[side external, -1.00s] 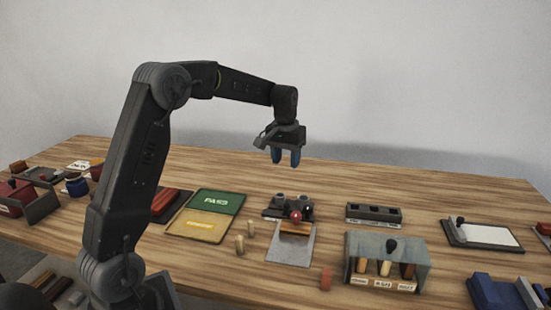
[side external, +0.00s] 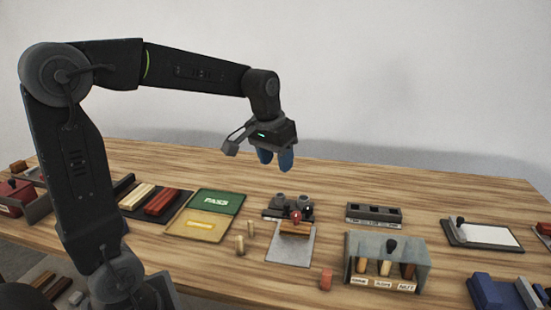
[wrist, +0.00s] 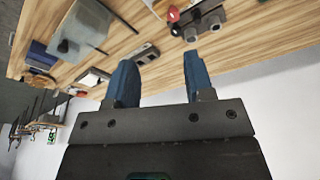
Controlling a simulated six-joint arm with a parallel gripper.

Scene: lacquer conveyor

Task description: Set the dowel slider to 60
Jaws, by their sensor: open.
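I cannot tell for certain which thing is the dowel slider, and no 60 mark is readable. A grey dowel rack (side external: 425,265) with a black knob (side external: 391,246) holds upright pale and dark dowels over small labels, at the right front. A dark fixture (side external: 270,212) with two round posts and a red ball knob (side external: 296,216) stands mid-table. My gripper (side external: 276,158) is open and empty in the air above and behind that fixture. In the wrist view, my gripper's blue fingers (wrist: 160,62) are apart with nothing between them; the red knob (wrist: 173,14) shows beyond.
A wooden block lies on a grey plate (side external: 290,253) in front of the fixture. Two loose dowels (side external: 239,245) and a reddish peg (side external: 326,279) stand nearby. A dark slotted block (side external: 374,213) is to the right, a green and yellow board (side external: 215,202) to the left. Bare table lies behind.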

